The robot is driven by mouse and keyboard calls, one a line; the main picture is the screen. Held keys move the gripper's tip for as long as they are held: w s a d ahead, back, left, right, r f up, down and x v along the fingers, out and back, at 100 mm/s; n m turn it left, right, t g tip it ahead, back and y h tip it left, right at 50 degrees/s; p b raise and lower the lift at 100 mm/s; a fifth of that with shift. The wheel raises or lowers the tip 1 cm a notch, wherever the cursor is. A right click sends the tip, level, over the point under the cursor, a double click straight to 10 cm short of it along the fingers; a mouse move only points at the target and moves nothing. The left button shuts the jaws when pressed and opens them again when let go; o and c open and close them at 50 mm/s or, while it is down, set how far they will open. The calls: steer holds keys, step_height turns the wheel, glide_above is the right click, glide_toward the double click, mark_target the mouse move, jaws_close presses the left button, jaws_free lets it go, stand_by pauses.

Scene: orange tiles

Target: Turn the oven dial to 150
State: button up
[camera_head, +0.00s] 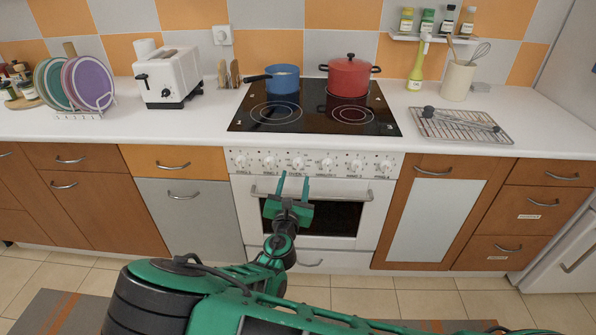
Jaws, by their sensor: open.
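The white oven (236,196) stands in the middle of the counter run, with a dark door window and a long bar handle (345,194). A row of several white dials runs along its front panel. One dial (298,163) is near the panel's middle, above my fingertips. The dial markings are too small to read. My gripper (293,178) is green, in front of the oven, with its two fingers apart and pointing up toward the panel. I see nothing between the fingers. Whether the fingertips touch the panel, I cannot tell. The gripper covers part of the handle and door.
On the black hob (315,122) stand a blue pan (284,80) and a red lidded pot (348,77). A white toaster (168,77) and plate rack (80,115) are left. A wire rack (462,128) lies right. Tiled floor is visible in front of the cabinets.

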mark_target(298, 167)
steer(key=shift+w+d, duration=0.2)
steer(key=shift+w, duration=1.35)
steer(key=shift+w+d, duration=0.15)
steer(key=shift+w, duration=1.4)
steer(key=c, duration=1)
